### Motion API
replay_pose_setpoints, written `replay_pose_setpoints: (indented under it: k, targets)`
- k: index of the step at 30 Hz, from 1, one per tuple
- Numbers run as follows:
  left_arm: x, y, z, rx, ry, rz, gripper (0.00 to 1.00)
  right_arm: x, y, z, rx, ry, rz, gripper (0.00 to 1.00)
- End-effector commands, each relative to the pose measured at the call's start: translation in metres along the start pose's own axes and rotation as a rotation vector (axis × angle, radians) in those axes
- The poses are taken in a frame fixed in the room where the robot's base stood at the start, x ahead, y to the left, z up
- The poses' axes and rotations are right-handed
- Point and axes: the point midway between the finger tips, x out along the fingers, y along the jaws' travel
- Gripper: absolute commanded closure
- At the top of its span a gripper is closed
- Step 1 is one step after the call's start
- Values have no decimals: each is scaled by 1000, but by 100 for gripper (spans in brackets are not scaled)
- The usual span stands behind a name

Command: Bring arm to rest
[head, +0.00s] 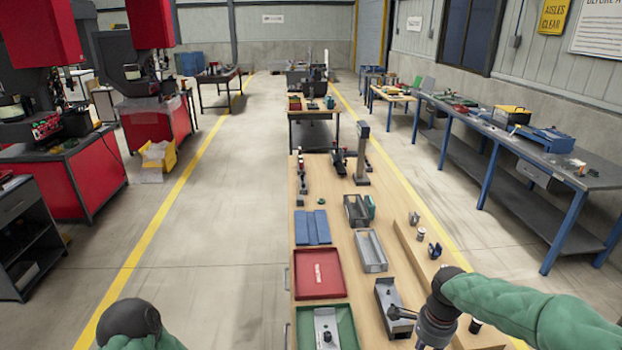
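My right arm enters from the right in a green sleeve. Its dark wrist and part of my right gripper (436,328) hang over the right side of the wooden bench (385,240), beside a grey metal feeder tray (386,293). The fingertips are not clearly visible, so I cannot tell whether they are open or shut or hold anything. A dark joint and green sleeve of my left arm show at the bottom left, over the floor and apart from the bench. The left gripper is out of view.
On the bench are a red tray (319,284), a green tray (345,320) holding a grey part, a blue case (312,228), another metal tray (370,252) and small items. A long blue-legged workbench (500,150) stands right; red machines (60,185) stand left.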

Motion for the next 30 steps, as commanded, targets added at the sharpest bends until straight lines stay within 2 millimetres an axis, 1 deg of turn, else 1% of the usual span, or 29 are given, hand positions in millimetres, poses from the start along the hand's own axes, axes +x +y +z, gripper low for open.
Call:
replay_pose_setpoints:
  k: [1,5,11,14,17,18,20,21,24,27,30]
  targets:
    - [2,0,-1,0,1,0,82,10,0,4,-23,-10,3,68]
    - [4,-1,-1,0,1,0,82,32,-1,14,-94,-37,-1,68]
    - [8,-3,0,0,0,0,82,77,-1,36,-233,-92,-17,68]
    - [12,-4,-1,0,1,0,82,106,2,51,-322,-126,-30,68]
    - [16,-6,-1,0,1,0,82,145,9,71,-433,-169,-49,68]
    - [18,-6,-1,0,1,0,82,162,14,80,-483,-187,-61,68]
    - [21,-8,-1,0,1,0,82,188,22,94,-560,-213,-81,68]
    - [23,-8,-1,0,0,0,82,204,28,104,-611,-227,-95,68]
    - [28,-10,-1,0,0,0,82,241,47,125,-730,-254,-132,68]
    - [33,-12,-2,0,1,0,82,274,69,144,-842,-269,-165,68]
    - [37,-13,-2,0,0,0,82,303,94,160,-951,-271,-195,68]
